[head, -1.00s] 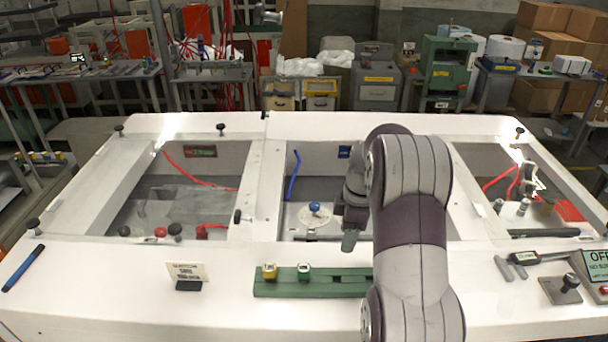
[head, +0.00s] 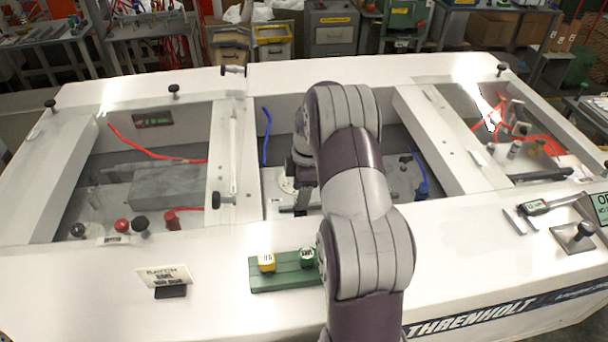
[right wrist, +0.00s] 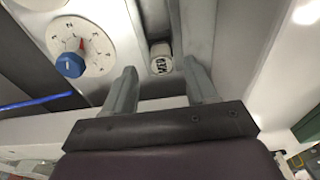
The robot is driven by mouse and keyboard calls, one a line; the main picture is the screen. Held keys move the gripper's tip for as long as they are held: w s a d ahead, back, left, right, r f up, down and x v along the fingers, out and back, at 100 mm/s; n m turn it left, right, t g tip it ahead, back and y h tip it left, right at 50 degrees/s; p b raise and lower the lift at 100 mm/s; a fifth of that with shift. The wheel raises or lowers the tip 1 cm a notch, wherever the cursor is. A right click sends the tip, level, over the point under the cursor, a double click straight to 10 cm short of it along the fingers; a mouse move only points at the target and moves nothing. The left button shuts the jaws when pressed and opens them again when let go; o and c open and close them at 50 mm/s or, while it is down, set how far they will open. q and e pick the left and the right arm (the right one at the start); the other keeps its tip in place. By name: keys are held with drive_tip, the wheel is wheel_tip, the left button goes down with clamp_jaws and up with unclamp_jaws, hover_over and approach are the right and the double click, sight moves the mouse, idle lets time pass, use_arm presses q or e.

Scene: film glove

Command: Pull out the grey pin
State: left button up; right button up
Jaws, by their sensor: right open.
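In the right wrist view my right gripper (right wrist: 160,74) is open, fingers pointing into the middle bay of the white bench. A short pale grey cylinder with a dark-marked end (right wrist: 161,58), which may be the grey pin, lies between and just beyond the fingertips. The fingers do not appear closed on it. In the head view my right gripper (head: 301,207) is low in the middle bay, mostly hidden behind my arm. The cylinder cannot be made out there. My left gripper is not in view.
A white dial with a blue knob (right wrist: 70,65) is beside the left finger, near a blue cable (right wrist: 38,103). Bay walls and white bench edges (head: 226,160) enclose the gripper. A green block (head: 285,281) with yellow and green caps sits on the front ledge.

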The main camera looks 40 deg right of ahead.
drive_tip(key=shift+w+f, duration=0.15)
drive_tip(key=shift+f, duration=0.35)
drive_tip(key=shift+a+f, duration=0.1)
drive_tip(key=shift+f, duration=0.25)
drive_tip(key=shift+s+f, duration=0.1)
drive_tip(key=shift+s, duration=0.3)
drive_tip(key=shift+w+f, duration=0.1)
drive_tip(key=shift+w, duration=0.1)
clamp_jaws()
use_arm(q)
drive_tip(key=shift+s+r, duration=0.2)
drive_tip(key=shift+r, duration=0.45)
drive_tip(key=shift+p, duration=0.3)
use_arm(e)
drive_tip(key=shift+w+r, duration=0.1)
drive_tip(key=shift+r, duration=0.3)
use_arm(q)
drive_tip(key=shift+r, duration=0.15)
use_arm(e)
drive_tip(key=shift+r, duration=0.1)
